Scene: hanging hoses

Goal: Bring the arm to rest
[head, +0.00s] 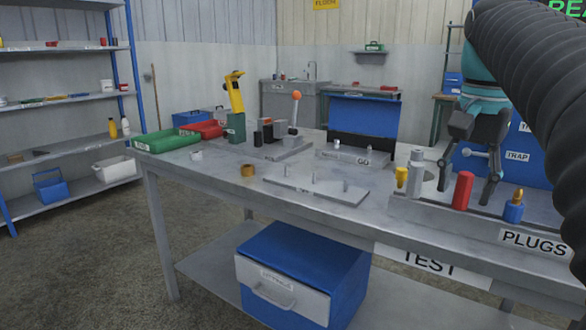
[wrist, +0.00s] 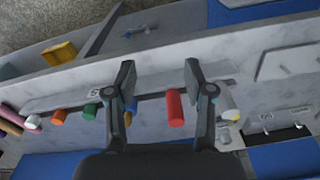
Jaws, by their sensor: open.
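My gripper (head: 465,192) is open above the plugs rack at the right end of the workbench, its fingers pointing down. In the wrist view my gripper (wrist: 158,76) has its two fingers well apart, with nothing held between them. A red plug (head: 463,191) stands in the rack and shows between the fingers in the wrist view (wrist: 174,108), nearer the right finger. A blue plug with a brass tip (head: 513,208) stands to its right. A grey plug (head: 415,172) and a yellow one (head: 401,177) stand to its left. My dark ribbed hose hides the far right.
The workbench (head: 225,182) carries a metal plate with pegs (head: 318,187), a brass ring (head: 248,170), a lever with an orange knob (head: 296,112) and green (head: 165,139) and red bins. A blue drawer box (head: 345,285) sits below. Open floor lies at the left.

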